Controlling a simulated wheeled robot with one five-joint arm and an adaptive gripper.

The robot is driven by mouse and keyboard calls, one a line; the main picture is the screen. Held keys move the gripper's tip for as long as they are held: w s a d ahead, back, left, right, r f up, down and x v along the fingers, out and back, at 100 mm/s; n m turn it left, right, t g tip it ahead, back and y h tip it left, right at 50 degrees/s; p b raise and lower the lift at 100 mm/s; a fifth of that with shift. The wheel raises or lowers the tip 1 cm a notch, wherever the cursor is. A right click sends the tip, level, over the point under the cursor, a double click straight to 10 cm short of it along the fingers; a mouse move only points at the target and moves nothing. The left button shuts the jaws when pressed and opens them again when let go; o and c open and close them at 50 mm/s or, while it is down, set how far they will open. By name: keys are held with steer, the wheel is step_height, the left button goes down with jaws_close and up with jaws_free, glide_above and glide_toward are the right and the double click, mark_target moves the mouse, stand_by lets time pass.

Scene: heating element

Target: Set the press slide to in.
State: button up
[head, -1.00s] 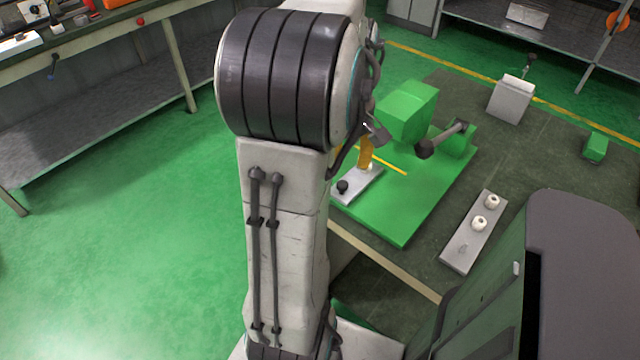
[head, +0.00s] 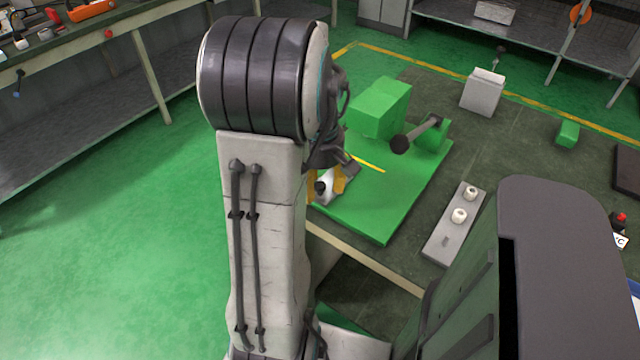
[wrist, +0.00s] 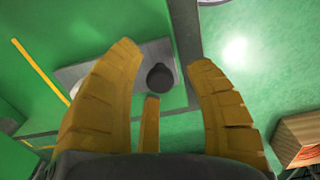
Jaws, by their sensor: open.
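The press slide is a light grey plate (wrist: 150,54) with a round black knob (wrist: 160,77), on the green press base (head: 385,215). In the head view, the knob (head: 320,187) shows at the base's near left edge, with much of the slide hidden by my gripper. My gripper (wrist: 164,56) is open, its yellow fingers pointing at the slide. In the wrist view the knob lies between the two fingers, with visible gaps on both sides. I cannot tell whether the fingertips reach down to the knob's height.
A green block (head: 378,108) and a lever with a dark ball (head: 400,143) rise from the base. A grey plate with two white knobs (head: 455,222) lies to the right. A grey box (head: 483,92) stands farther back. Open green floor (head: 150,230) lies left.

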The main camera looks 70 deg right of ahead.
steer(key=shift+o, duration=0.4)
jaws_close()
